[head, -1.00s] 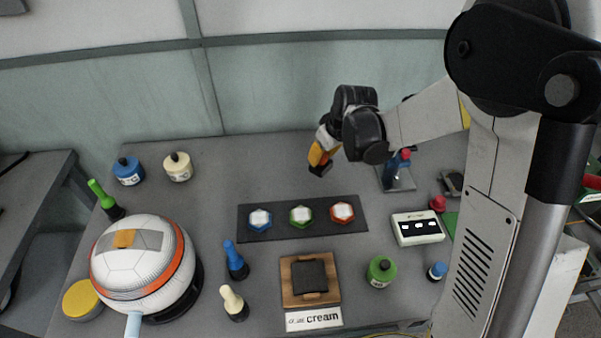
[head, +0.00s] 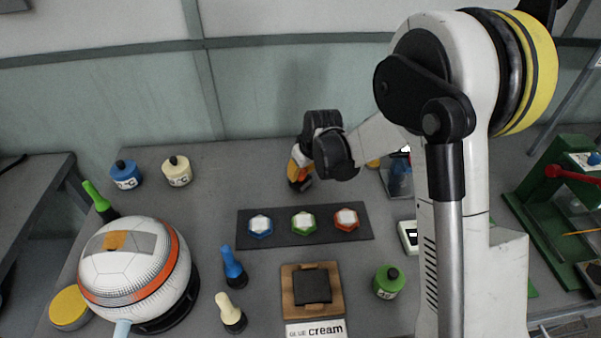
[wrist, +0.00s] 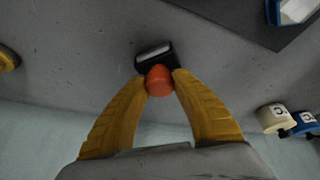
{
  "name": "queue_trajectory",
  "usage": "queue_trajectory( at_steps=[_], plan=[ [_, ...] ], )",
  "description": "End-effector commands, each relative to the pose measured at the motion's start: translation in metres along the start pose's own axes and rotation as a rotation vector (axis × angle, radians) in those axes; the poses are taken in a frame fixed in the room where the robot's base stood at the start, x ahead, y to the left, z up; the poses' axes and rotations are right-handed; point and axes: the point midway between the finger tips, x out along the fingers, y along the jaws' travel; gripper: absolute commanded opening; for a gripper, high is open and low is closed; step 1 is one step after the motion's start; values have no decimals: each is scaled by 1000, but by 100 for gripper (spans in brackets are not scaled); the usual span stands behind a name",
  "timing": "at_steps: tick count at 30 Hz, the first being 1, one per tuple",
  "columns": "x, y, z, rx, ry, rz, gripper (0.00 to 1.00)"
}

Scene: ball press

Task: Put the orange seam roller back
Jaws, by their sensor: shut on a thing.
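The orange seam roller shows in the wrist view, with a rounded orange handle end (wrist: 159,80) and a black head with a pale grey bar (wrist: 153,54). My gripper (wrist: 160,82) is shut on the orange handle, one yellow finger on each side. In the head view my gripper (head: 299,172) is above the back of the grey table, behind the dark strip of hexagons. Little of the roller shows there, and its exact height above the table is hard to tell.
A dark strip (head: 284,238) holds blue, green and red-orange hexagons. A wooden block (head: 335,301) with a dark pad stands in front. A panelled ball (head: 128,262) is at the left, near upright blue (head: 233,262) and cream (head: 230,311) tools. Blue (head: 126,175) and cream (head: 178,172) pots stand behind.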

Motion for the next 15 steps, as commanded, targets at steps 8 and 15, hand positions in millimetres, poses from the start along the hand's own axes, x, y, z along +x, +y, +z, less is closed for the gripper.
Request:
queue_trajectory(
  at_steps=[8,15],
  plan=[
    [3,0,1,0,0,0,50],
    [1,0,1,0,0,0,50]
  ],
)
